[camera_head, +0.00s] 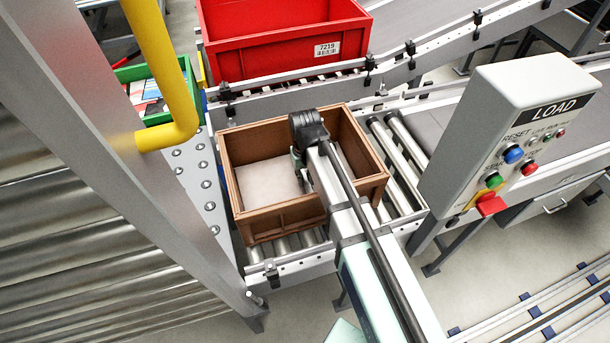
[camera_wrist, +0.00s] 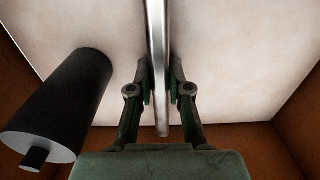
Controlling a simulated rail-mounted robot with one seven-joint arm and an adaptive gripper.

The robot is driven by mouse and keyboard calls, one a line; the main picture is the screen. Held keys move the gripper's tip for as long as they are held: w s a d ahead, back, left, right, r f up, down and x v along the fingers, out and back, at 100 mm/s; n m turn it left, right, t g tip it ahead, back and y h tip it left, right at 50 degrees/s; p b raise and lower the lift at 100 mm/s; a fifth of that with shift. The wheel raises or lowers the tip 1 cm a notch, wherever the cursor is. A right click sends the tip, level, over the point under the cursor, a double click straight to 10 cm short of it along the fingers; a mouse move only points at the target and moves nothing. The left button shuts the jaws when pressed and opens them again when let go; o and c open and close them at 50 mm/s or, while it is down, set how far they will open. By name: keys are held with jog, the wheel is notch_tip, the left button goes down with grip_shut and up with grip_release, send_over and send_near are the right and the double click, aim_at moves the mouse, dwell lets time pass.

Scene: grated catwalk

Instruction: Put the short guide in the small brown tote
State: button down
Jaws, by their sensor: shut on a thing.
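The small brown tote (camera_head: 262,222) sits on the roller conveyor in the head view, its pale floor showing. Its brown wall also shows in the wrist view (camera_wrist: 290,140). My gripper (camera_wrist: 160,84) is shut on the short guide (camera_wrist: 155,35), a thin grey metal strip, seen nearly edge-on. The strip runs from the top of the wrist view down between the fingers. My gripper is down within the tote's opening, over the pale floor. In the head view my arm hides the guide. I cannot tell whether the guide touches the floor.
A dark cylinder with a grey end (camera_wrist: 60,105) is left of my fingers in the wrist view; its support is unclear. A red bin (camera_head: 270,50) stands behind, a green bin (camera_head: 158,118) at left. A LOAD control box (camera_head: 490,140) and a yellow rail (camera_head: 165,65) flank the tote.

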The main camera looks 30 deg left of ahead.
aim_at(305, 176)
jog(key=shift+f, duration=0.15)
jog(key=c, duration=1.1)
grip_release()
notch_tip(305, 176, up, 12)
jog(key=b, duration=0.2)
